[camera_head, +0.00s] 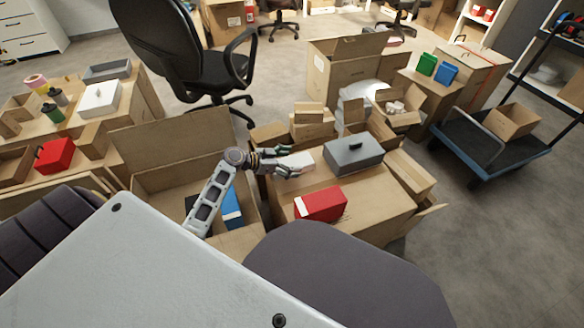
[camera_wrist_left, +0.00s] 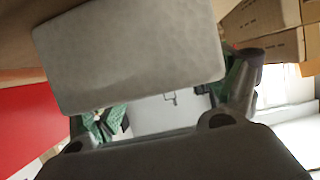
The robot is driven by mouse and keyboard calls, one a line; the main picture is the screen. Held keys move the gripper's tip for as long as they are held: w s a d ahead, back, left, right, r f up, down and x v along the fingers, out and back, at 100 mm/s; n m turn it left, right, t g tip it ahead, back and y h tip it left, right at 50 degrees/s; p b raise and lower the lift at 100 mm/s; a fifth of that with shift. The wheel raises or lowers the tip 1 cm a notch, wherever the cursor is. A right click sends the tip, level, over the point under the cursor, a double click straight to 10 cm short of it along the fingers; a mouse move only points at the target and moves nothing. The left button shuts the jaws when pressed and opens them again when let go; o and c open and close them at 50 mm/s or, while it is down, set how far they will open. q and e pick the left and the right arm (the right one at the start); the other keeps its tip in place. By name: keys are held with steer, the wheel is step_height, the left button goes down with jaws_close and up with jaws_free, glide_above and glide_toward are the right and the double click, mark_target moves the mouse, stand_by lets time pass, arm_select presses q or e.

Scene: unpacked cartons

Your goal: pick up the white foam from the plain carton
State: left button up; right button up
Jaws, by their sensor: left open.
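The white foam (camera_head: 303,160) is a small pale block over the left part of the plain carton (camera_head: 369,198). In the left wrist view the foam (camera_wrist_left: 130,52) is large and close, with a dimpled face, in front of the fingers. My left gripper (camera_head: 290,161) reaches in from the left, its fingers apart at the foam's near end. In the wrist view the fingers (camera_wrist_left: 168,104) with green pads are partly hidden behind the foam. I cannot tell whether they touch it. My right gripper is not in view.
A grey box with a black handle (camera_head: 353,154) and a red box (camera_head: 320,204) stand on the same carton. An open carton (camera_head: 160,183) with a blue item (camera_head: 232,208) lies below my left arm. Small cartons (camera_head: 312,122) stand behind.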

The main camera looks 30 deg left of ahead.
arm_select(q)
steer(key=shift+w, duration=0.1)
stand_by(0.4)
steer(key=c, duration=0.9)
